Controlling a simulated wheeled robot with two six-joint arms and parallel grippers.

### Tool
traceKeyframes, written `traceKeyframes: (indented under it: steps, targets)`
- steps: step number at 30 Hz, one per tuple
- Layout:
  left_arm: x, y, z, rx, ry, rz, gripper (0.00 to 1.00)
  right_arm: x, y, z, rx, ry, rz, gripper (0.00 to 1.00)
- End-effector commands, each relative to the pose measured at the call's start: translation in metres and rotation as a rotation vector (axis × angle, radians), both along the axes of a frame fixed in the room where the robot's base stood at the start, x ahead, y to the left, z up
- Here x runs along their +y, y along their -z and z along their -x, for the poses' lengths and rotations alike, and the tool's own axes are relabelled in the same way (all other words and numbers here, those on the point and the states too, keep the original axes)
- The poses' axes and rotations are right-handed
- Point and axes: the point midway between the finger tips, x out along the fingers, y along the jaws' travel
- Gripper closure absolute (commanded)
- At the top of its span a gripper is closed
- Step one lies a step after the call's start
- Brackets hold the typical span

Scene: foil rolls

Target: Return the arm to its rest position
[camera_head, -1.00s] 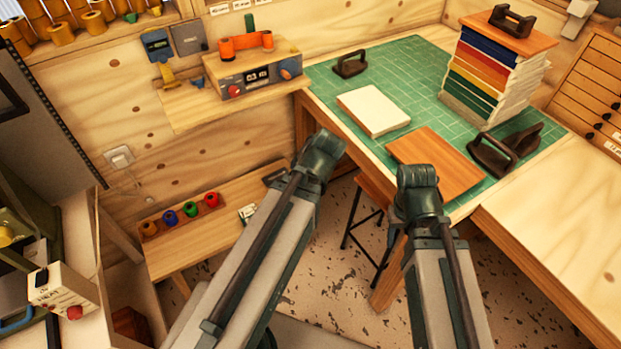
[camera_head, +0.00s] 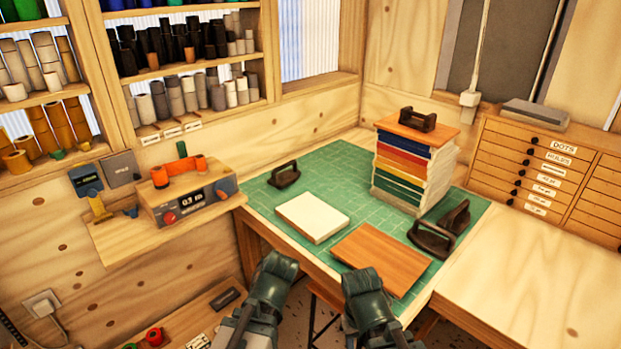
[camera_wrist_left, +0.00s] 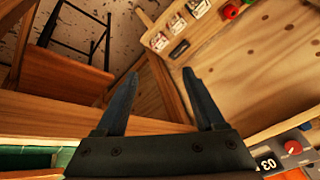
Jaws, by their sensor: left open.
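My left gripper (camera_wrist_left: 161,76) shows in the left wrist view with its two dark fingers spread apart and nothing between them. Past its fingertips are a wooden table leg and wood panelling. In the head view only green and grey arm joints of mine show at the bottom, left of centre and right of centre, in front of the green mat (camera_head: 330,166). Neither gripper's fingers can be seen there, and my right gripper is out of view.
On the mat are a white block (camera_head: 312,217), a wooden board (camera_head: 381,259), dark handled tools (camera_head: 284,175) and a stack of coloured slabs (camera_head: 405,167). A control box (camera_head: 190,200) stands on the left shelf. The bench at right (camera_head: 530,275) is bare. A stool (camera_wrist_left: 65,75) stands below.

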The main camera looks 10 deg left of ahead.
Motion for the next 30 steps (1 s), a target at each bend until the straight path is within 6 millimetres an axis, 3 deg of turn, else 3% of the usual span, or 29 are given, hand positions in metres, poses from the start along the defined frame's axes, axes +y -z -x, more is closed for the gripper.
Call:
traceKeyframes:
  steps: [4,9,12,16,30]
  targets:
    - [-0.044,0.010,0.023,0.128,0.132,0.035,0.29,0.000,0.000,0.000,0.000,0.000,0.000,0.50]
    - [-0.104,0.019,0.066,0.332,0.353,0.090,0.29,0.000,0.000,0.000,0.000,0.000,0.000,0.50]
    - [-0.124,0.020,0.085,0.409,0.442,0.112,0.29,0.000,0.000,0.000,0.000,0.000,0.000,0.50]
    - [-0.133,0.021,0.095,0.450,0.489,0.124,0.29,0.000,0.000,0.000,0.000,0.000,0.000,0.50]
    - [-0.133,0.021,0.095,0.452,0.490,0.124,0.29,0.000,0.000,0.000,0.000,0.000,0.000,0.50]
